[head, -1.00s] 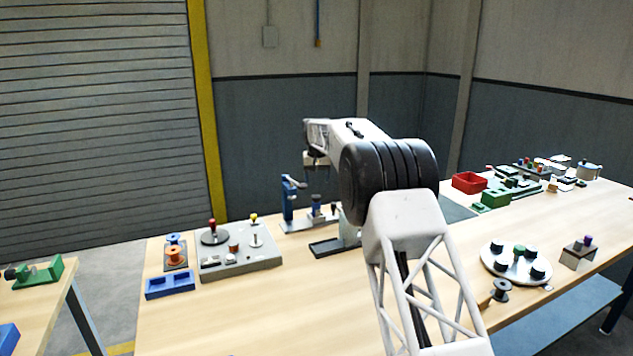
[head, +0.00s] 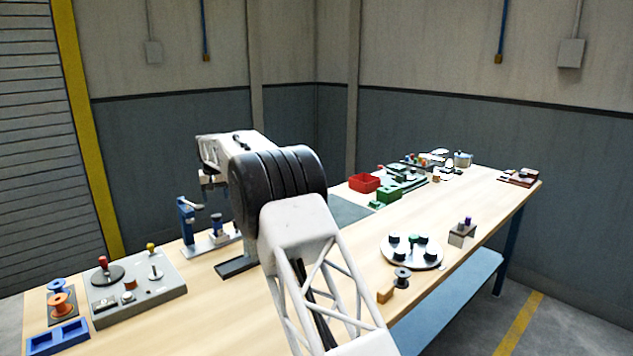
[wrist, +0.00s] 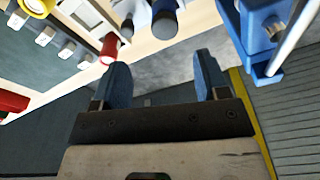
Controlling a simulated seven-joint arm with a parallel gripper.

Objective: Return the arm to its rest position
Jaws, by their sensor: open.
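My gripper shows in the wrist view (wrist: 163,78) with its two blue fingers spread apart and nothing between them. In the head view, my arm reaches over the long wooden bench (head: 345,290), and its end hangs near the blue upright fixture (head: 186,220). The blue fixture also shows in the wrist view (wrist: 258,30), at the upper right beyond the fingers. A grey panel with knobs (head: 135,295) lies to the left of the arm. An orange spool (head: 61,304) stands at its left.
A blue two-slot tray (head: 57,338) lies at the bench's left front. To the right are a round white plate with dark knobs (head: 412,253), a dark spool (head: 402,278) and a grey block (head: 462,234). A red bin (head: 364,183) and green fixtures (head: 400,185) stand farther back.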

